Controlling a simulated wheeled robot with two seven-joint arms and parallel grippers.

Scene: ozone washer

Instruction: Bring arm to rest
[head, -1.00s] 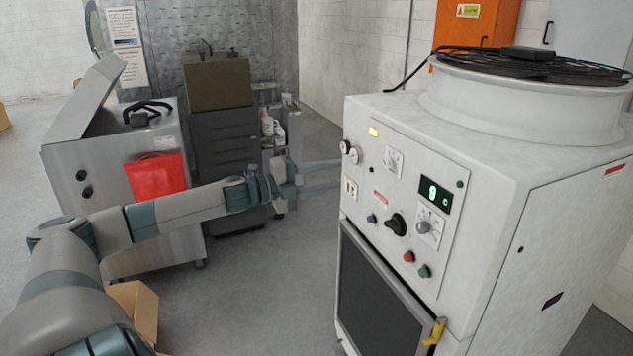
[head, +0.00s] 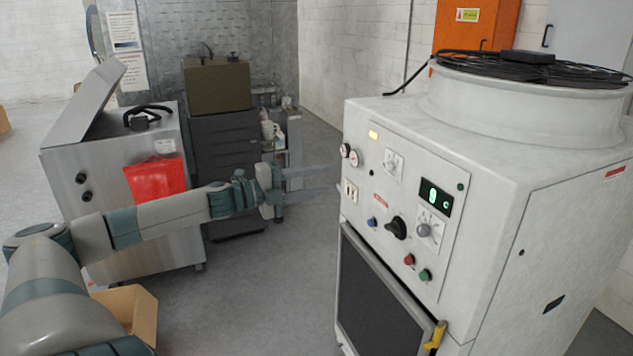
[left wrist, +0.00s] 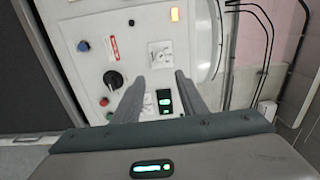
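My left arm reaches in from the left in the head view. Its gripper (head: 308,181) points right toward the white machine (head: 400,262) and is apart from it, left of its control panel. Its two fingers are spread with nothing between them. In the left wrist view the fingers (left wrist: 158,95) stand parallel and open, with the panel and its green-lit display (left wrist: 164,101) seen beyond them. The panel also carries a black knob (head: 396,226), red and green buttons and two gauges. My right gripper is in neither view.
A steel cabinet with an open lid (head: 90,100) and a red pouch (head: 155,179) stands at left. A dark drawer unit (head: 222,140) is behind the arm. An open cardboard box (head: 135,312) lies on the floor near my arm. Grey floor (head: 270,285) is clear between cabinet and machine.

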